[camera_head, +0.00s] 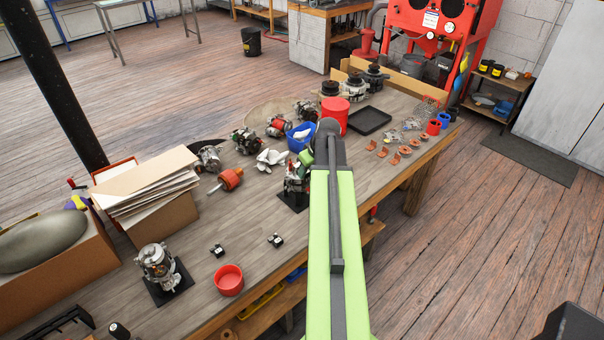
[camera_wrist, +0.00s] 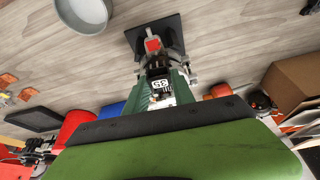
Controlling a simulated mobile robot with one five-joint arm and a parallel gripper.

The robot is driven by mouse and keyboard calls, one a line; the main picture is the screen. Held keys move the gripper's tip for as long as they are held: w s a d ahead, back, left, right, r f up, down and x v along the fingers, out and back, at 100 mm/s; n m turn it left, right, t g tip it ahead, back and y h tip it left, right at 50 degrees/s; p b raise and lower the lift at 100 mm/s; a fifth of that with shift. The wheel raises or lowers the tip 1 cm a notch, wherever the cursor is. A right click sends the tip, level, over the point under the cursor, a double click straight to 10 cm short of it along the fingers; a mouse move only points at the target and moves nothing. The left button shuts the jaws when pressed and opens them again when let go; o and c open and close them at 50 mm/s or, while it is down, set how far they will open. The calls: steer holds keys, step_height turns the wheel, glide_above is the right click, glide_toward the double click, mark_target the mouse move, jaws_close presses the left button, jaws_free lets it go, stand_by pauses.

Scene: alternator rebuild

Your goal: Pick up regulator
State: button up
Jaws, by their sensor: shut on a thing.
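A small black part with a white marked label, which looks like the regulator (camera_wrist: 159,88), is between the fingers of my gripper (camera_wrist: 162,84) in the wrist view. The gripper is shut on it. Just beyond it is an alternator unit with a red block (camera_wrist: 152,45), on a black square stand (camera_wrist: 173,30). I cannot tell whether the regulator touches that unit. In the head view, my green arm partly hides this alternator (camera_head: 294,183) and its stand (camera_head: 284,199). My gripper's green fingers (camera_head: 306,158) show beside it; the regulator is not clear there.
Two small black parts (camera_head: 217,250) (camera_head: 276,240) and a red cup (camera_head: 229,280) lie on the workbench (camera_head: 200,300). Another alternator (camera_head: 157,265) stands at the front left. A blue bin (camera_head: 300,138), a red container (camera_head: 335,114) and a black tray (camera_head: 370,121) are behind.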

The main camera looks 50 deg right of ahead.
jaws_close()
step_height(320, 180, up, 10)
steer(key=p, duration=1)
steer(key=shift+n, duration=0.4)
steer(key=f+b, duration=0.4)
steer(key=shift+s, duration=0.4)
steer(key=shift+f, duration=0.1)
steer(key=shift+f+b, duration=0.8)
steer(key=shift+b, duration=0.1)
